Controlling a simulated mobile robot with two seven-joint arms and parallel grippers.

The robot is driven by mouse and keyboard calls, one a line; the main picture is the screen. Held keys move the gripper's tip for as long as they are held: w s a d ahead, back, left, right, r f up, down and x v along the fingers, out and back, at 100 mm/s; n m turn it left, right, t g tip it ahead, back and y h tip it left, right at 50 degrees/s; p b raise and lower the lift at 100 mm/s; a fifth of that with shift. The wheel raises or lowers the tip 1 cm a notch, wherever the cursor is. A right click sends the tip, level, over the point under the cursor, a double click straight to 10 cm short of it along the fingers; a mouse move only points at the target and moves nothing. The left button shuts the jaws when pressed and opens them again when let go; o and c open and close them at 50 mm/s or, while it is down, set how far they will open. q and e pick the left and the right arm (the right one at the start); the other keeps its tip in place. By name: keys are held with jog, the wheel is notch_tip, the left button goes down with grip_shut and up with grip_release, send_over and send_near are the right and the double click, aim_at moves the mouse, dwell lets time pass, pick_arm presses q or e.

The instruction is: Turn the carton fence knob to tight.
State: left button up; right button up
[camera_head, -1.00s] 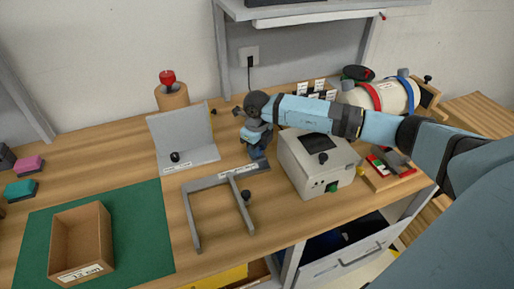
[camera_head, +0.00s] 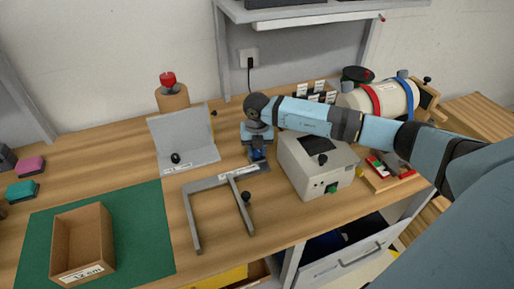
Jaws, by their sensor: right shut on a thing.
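A grey U-shaped frame (camera_head: 193,217) lies on the bench, with a white label (camera_head: 238,173) too small to read on its back bar. A black knob (camera_head: 246,197) sits on its right leg. My right gripper (camera_head: 258,160) points down at the right end of that back bar, shut on what appears to be a knob there. The fingers hide nearly all of it, so its setting cannot be read. A grey L-shaped fence (camera_head: 183,137) with a black knob (camera_head: 175,158) and a label stands to the left. My left gripper is not in view.
An open carton (camera_head: 82,244) marked 12 cm stands on a green mat (camera_head: 147,225). A grey box-shaped machine (camera_head: 318,165) is close right of my gripper. A red-topped cylinder (camera_head: 171,94) stands behind the L-shaped fence. An open drawer (camera_head: 350,250) is below the bench.

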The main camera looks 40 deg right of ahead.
jog(key=shift+m, duration=0.5)
jog(key=o, duration=0.9)
notch_tip(320, 180, up, 14)
jog(key=shift+f+b, duration=0.1)
jog(key=shift+b, duration=0.4)
